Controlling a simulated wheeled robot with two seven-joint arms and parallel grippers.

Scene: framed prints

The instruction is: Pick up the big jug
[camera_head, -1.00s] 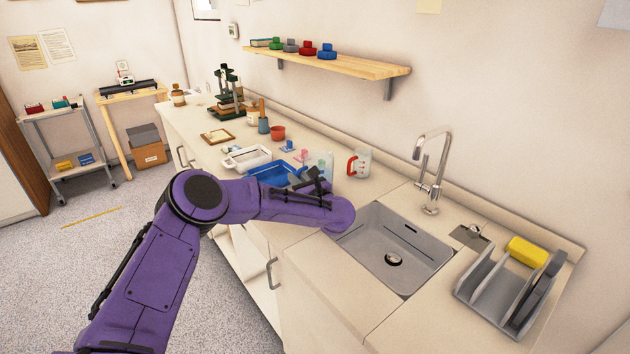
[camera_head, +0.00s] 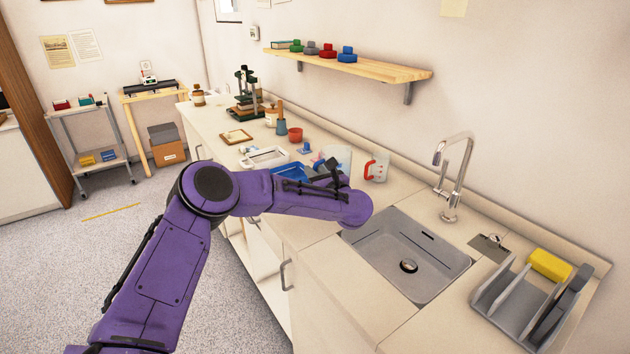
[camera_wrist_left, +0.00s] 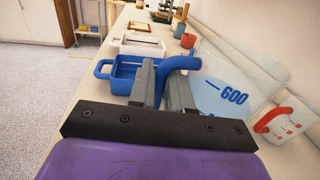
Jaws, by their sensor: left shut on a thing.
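The big jug (camera_head: 340,156) is clear, with a blue handle and a blue "600" mark. In the left wrist view the jug (camera_wrist_left: 228,92) is to the right of my fingers and looks tilted. My left gripper (camera_wrist_left: 162,80) is shut on its blue handle. In the head view my purple forearm and wrist partly hide the left gripper (camera_head: 328,170) and the jug's lower part. I cannot see clearly whether its base touches the counter. My right gripper is not in view.
A smaller jug with a red handle (camera_head: 377,168) stands close to the right. A blue tub (camera_head: 291,172) and a white tray (camera_head: 264,158) are to the left. The sink (camera_head: 410,252), tap (camera_head: 453,180) and grey rack (camera_head: 525,298) are further right. A wooden shelf (camera_head: 350,67) hangs above.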

